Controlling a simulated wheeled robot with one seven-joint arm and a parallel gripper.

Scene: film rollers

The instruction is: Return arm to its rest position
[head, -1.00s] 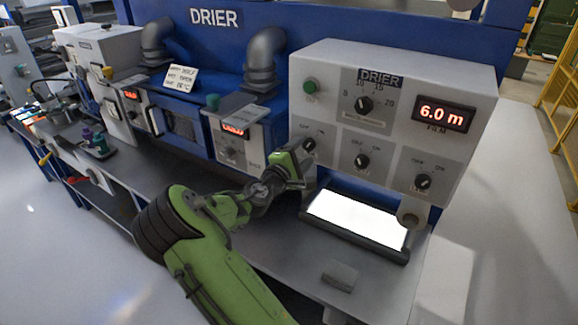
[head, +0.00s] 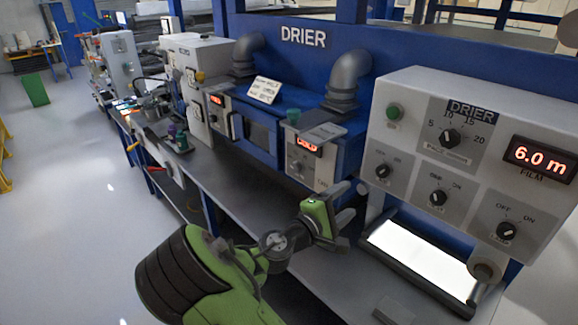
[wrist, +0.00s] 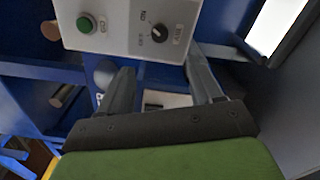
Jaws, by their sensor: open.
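My green arm reaches up from the bottom of the head view, bent at a dark joint. My gripper (head: 347,205) is in front of the drier's bench, left of the control panel (head: 462,165). In the wrist view my gripper (wrist: 160,88) has its two dark fingers spread apart with nothing between them. Beyond the fingers, a small white control box (wrist: 128,28) shows a green button (wrist: 86,24) and a black knob (wrist: 156,41). My gripper appears apart from the panel and its knobs.
A bright light panel (head: 418,262) lies on the grey bench at the right, close to my gripper. The blue drier (head: 262,90) stands behind. Small bottles (head: 177,137) sit on the bench further left. Open floor (head: 65,215) lies at the left.

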